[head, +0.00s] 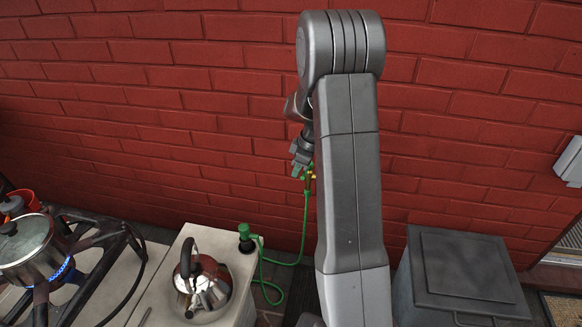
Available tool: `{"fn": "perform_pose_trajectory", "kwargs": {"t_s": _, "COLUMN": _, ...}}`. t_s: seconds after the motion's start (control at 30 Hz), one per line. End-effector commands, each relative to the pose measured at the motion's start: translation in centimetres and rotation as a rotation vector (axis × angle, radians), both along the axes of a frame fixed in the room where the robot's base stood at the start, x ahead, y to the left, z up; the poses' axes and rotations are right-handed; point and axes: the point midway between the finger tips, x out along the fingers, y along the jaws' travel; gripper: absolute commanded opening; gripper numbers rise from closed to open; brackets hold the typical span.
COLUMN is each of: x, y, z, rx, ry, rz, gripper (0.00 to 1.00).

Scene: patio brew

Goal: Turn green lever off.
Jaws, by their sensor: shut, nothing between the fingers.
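A small brass tap (310,178) sticks out of the red brick wall, partly hidden behind my arm. A green hose (305,215) hangs down from it. A small green piece (296,171), which looks like the lever, shows at the tap's left, just below my gripper. Its exact angle is too small to tell. My gripper (298,163) is shut and empty, pointing down at the tap. I cannot tell whether it touches the lever.
The hose runs to a green fitting (246,236) on a pale counter (160,290). A shiny kettle (205,285) stands there. A pot (32,250) sits over a blue flame on a burner frame at left. A grey lidded bin (460,275) stands right of my arm.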

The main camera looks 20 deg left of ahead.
Motion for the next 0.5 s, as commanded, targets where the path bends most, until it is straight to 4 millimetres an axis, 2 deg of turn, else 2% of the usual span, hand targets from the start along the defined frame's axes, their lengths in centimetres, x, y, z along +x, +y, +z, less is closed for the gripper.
{"fn": "perform_pose_trajectory", "kwargs": {"t_s": 0.13, "x": 0.09, "y": -0.81, "z": 0.11, "rx": 0.000, "ry": 0.001, "rz": 0.001, "gripper": 0.00}}
{"fn": "perform_pose_trajectory", "kwargs": {"t_s": 0.5, "x": 0.14, "y": -1.10, "z": 0.14, "rx": -0.001, "ry": 0.000, "rz": 0.001, "gripper": 0.00}}
